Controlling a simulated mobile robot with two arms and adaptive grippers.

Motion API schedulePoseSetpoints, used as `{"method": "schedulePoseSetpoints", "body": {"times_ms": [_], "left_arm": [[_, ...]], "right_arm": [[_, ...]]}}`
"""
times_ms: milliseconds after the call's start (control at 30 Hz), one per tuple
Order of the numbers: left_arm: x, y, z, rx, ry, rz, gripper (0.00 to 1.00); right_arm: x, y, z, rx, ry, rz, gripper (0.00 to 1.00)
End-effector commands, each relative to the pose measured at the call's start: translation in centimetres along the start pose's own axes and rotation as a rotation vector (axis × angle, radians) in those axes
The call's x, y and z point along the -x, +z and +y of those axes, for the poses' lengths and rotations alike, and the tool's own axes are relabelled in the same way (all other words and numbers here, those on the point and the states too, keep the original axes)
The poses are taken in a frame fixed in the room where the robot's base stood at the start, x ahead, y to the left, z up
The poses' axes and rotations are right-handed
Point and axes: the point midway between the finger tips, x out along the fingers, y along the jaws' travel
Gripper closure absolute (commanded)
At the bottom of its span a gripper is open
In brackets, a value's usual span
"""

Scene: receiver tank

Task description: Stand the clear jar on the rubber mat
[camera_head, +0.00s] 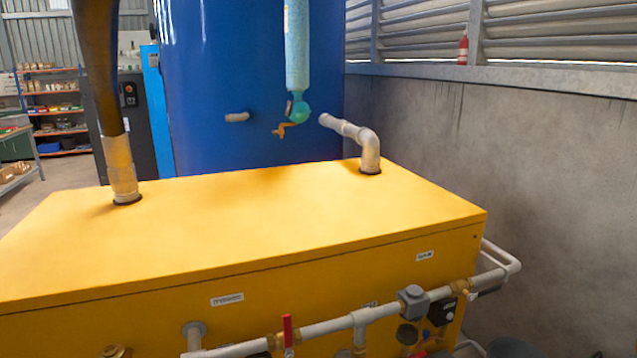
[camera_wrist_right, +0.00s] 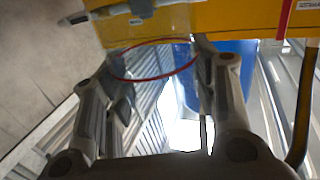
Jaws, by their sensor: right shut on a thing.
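In the right wrist view my right gripper (camera_wrist_right: 157,52) is shut on the clear jar (camera_wrist_right: 150,62), with one finger on each side of it. The jar is see-through with a thin red ring around it, and the scene shows through its wall. I cannot tell from this view whether it is upright. Neither gripper shows in the head view. My left gripper is in no view. The rubber mat is not seen in either view.
A large yellow machine housing (camera_head: 240,230) fills the front, with pipes and a red-handled valve (camera_head: 287,330) along its face. Behind it stand a blue tank (camera_head: 250,80) and a hanging teal cylinder (camera_head: 297,50). A concrete wall (camera_head: 500,150) closes the right side.

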Motion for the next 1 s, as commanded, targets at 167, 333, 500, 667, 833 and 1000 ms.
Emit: {"method": "schedulePoseSetpoints", "body": {"times_ms": [167, 333, 500, 667, 833, 1000], "left_arm": [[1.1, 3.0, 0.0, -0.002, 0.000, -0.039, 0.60], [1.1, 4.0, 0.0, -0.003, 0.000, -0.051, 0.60], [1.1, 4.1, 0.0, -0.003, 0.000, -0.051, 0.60], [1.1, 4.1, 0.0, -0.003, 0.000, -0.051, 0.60], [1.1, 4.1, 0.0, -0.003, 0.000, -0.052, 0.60], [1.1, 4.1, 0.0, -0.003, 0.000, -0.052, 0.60]], "right_arm": [[0.5, -1.8, 0.0, 0.001, 0.001, 0.001, 0.72], [0.7, -1.9, 0.0, 0.001, 0.001, 0.001, 0.72], [0.6, -1.9, 0.0, 0.001, 0.001, 0.001, 0.72], [0.6, -1.9, -0.1, 0.002, -0.007, 0.003, 0.72], [0.1, -2.2, -0.9, 0.003, -0.059, 0.006, 0.72], [-0.5, -2.7, -2.3, 0.005, -0.153, 0.007, 0.72]]}}
